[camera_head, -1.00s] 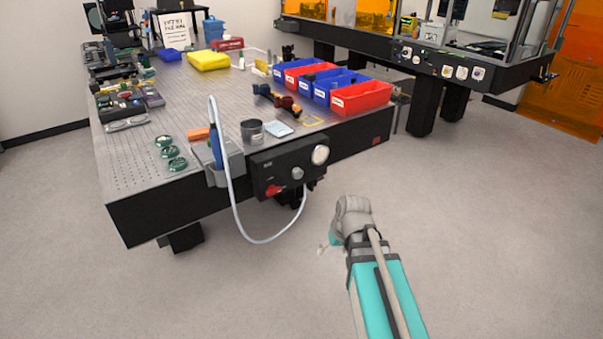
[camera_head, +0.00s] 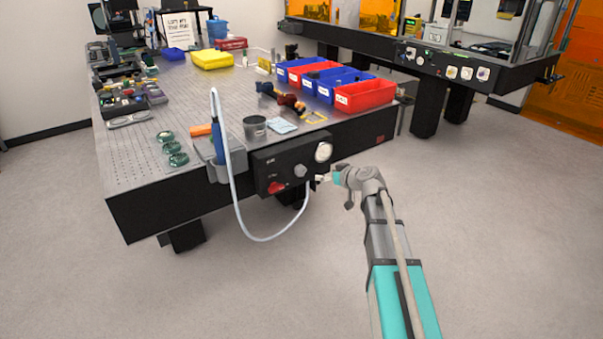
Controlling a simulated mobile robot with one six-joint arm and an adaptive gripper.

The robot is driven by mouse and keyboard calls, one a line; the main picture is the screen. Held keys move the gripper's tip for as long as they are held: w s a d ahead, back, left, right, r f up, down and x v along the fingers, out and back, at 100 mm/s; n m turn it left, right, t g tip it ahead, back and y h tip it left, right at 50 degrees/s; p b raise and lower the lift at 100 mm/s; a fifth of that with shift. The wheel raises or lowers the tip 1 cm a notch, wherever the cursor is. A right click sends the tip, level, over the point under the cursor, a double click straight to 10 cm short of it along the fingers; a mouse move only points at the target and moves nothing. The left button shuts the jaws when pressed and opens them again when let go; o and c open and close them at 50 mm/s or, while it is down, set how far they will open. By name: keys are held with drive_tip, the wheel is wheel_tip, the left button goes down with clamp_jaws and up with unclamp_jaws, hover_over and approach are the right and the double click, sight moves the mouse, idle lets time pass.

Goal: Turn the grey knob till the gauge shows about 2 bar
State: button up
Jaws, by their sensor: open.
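The grey knob (camera_head: 300,171) sits on the front of a black panel (camera_head: 262,165) fixed to the near edge of the optical table. The round white gauge (camera_head: 323,152) is at the panel's upper right; its needle is too small to read. A red knob or lever (camera_head: 277,187) is at the lower left of the grey knob. My gripper (camera_head: 321,179) is open and small in view, just right of the grey knob and below the gauge. It appears apart from the knob, and its fingers are hard to make out.
A pale hose (camera_head: 237,215) loops from a blue-handled tool in a grey holder (camera_head: 205,152) down below the panel. The perforated table (camera_head: 130,165) carries blue and red bins (camera_head: 365,96), a grey cup (camera_head: 255,128) and green round parts. Floor in front is clear.

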sight(303, 171)
drive_tip(key=shift+a+f, duration=0.1)
drive_tip(key=b+x, duration=0.5)
drive_tip(key=x, duration=0.8)
drive_tip(key=shift+w+a+f, duration=0.15)
drive_tip(key=shift+w, duration=0.15)
drive_tip(key=c, duration=1.1)
drive_tip(key=shift+c, duration=0.2)
